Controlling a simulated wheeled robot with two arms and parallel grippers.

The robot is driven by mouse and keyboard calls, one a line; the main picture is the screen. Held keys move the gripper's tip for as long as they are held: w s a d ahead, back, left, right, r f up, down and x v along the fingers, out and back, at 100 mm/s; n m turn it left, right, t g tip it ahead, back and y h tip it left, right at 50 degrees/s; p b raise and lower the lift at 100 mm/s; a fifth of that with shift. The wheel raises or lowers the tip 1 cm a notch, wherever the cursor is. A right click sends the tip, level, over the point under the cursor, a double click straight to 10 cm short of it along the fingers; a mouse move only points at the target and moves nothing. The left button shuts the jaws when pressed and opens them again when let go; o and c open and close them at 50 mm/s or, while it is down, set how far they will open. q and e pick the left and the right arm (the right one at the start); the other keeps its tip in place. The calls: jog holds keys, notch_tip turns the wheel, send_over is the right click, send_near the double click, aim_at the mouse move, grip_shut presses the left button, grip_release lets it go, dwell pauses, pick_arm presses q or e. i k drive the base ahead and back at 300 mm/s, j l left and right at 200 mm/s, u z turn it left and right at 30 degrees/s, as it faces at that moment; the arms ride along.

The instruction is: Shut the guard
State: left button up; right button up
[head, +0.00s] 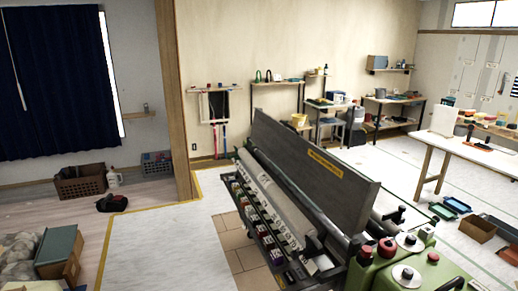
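The wallpaper paster (392,272) stands at the lower centre and right, with a green end housing carrying red and black knobs and white discs. Its guard (310,160) looks to be the long grey panel with a yellow label strip. The guard stands up on edge along the machine, raised, with the rollers and a pale roll (275,195) exposed on its left side. Its lower edge is partly hidden behind the machine parts. Neither of my grippers shows in the head view.
A brown basket (80,183) lies at the left.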

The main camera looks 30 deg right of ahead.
aim_at(348, 199)
jog(key=i+z, duration=0.1)
jog(key=z, duration=0.65)
jog(key=i+j+z, duration=0.1)
jog(key=z, duration=0.3)
jog(key=i+j+z, duration=0.1)
jog(key=z, duration=0.25)
jog(key=i+j+z, duration=0.25)
jog(key=z, duration=0.15)
jog(key=i+j+z, duration=0.15)
jog(key=j+z, duration=0.25)
jog(key=j, duration=0.1)
